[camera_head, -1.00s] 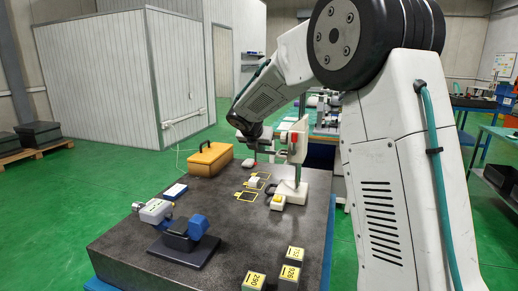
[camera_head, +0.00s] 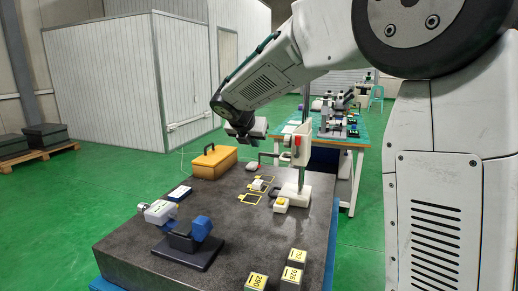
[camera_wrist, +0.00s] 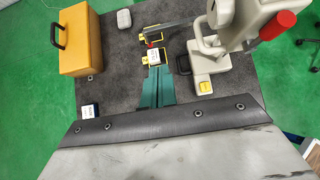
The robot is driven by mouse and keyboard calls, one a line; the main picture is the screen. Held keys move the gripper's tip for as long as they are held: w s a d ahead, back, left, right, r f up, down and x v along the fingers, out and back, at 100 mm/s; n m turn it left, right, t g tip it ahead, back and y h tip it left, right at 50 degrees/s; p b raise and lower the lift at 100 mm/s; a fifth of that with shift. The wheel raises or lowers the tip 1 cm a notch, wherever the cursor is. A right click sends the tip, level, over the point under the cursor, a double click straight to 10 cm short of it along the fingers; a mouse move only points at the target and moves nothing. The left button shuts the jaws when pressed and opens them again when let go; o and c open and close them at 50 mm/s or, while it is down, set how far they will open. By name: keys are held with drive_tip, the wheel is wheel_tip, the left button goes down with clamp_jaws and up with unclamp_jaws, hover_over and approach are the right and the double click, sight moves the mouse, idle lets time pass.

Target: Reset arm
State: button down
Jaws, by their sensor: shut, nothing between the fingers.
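My gripper (camera_wrist: 156,70) is shut and empty in the wrist view, its teal fingers together, seen from above over the dark table. In the head view the arm end (camera_head: 240,135) hangs above the table's far side, apart from everything on it; its fingers are hard to make out there. A small white block (camera_wrist: 154,56) lies on the table just beyond the fingertips in the wrist picture. The white stand with a red knob (camera_head: 296,150) is to the right of the arm end; it also shows in the wrist view (camera_wrist: 250,28).
A yellow toolbox (camera_head: 214,162) stands at the table's far left edge. A blue and black fixture (camera_head: 190,239) sits nearer, with numbered yellow-topped blocks (camera_head: 292,275) at the near right. Green floor left is open.

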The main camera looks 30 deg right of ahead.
drive_tip(key=s+a+f+m+g+y, duration=0.1)
drive_tip(key=s+a+f+m+y, duration=0.1)
drive_tip(key=s+m, duration=0.7)
drive_tip(key=s+a+f+m+g+y, duration=0.2)
drive_tip(key=s+m, duration=0.7)
drive_tip(key=s, duration=1)
drive_tip(key=s+a+f+m+g+y, duration=0.2)
drive_tip(key=s+m, duration=0.7)
drive_tip(key=s, duration=0.5)
drive_tip(key=shift+f, duration=0.75)
drive_tip(key=shift+s, duration=0.1)
